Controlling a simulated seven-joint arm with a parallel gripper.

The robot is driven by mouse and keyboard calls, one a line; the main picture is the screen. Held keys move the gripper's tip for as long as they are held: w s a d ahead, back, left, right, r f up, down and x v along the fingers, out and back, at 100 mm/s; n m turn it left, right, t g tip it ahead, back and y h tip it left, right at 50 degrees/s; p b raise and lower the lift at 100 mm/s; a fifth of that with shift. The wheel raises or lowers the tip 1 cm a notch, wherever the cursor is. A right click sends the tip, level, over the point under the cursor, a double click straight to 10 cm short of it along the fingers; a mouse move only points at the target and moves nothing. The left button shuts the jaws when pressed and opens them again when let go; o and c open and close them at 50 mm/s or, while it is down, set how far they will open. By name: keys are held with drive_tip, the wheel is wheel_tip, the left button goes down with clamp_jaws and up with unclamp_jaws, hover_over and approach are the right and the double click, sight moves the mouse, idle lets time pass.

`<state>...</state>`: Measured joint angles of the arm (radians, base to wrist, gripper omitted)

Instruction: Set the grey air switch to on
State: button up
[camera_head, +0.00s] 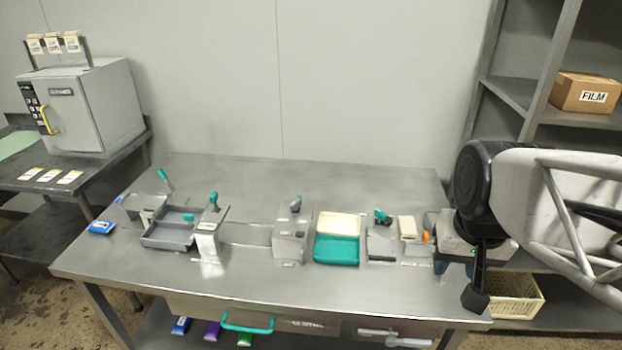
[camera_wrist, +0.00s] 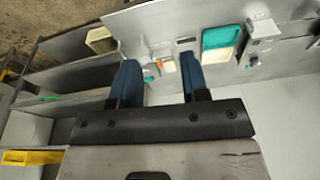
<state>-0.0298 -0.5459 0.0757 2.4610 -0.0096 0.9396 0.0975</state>
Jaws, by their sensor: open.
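No part is clearly readable as the grey air switch. A grey box with a small dark knob on top (camera_head: 291,243) stands mid-table; it also shows at the upper right of the wrist view (camera_wrist: 264,44). A grey fixture with a teal-handled lever (camera_head: 381,245) stands further right. The on or off position of any switch is too small to tell. My gripper (camera_wrist: 160,60) is open and empty, with blue fingers apart. In the head view it is at the table's right end, partly hidden by my arm, to the right of both fixtures.
A teal and cream tray (camera_head: 337,251) lies between the two fixtures. An orange part (camera_head: 427,237) is close to my gripper. A grey tray with levers (camera_head: 170,240) is at the left. The front strip of table is mostly clear. Shelving with a FILM box (camera_head: 584,93) stands right.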

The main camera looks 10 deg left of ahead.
drive_tip(key=w+a+r+m, duration=0.1)
drive_tip(key=w+a, duration=0.4)
drive_tip(key=w, duration=0.6)
drive_tip(key=m+g, duration=0.2)
drive_tip(key=m, duration=0.2)
hover_over(296, 201)
wheel_tip(296, 201, down, 16)
drive_tip(key=shift+w+f, duration=0.1)
drive_tip(key=shift+f, duration=0.1)
drive_tip(key=shift+f, duration=3.75)
drive_tip(key=shift+c, duration=0.3)
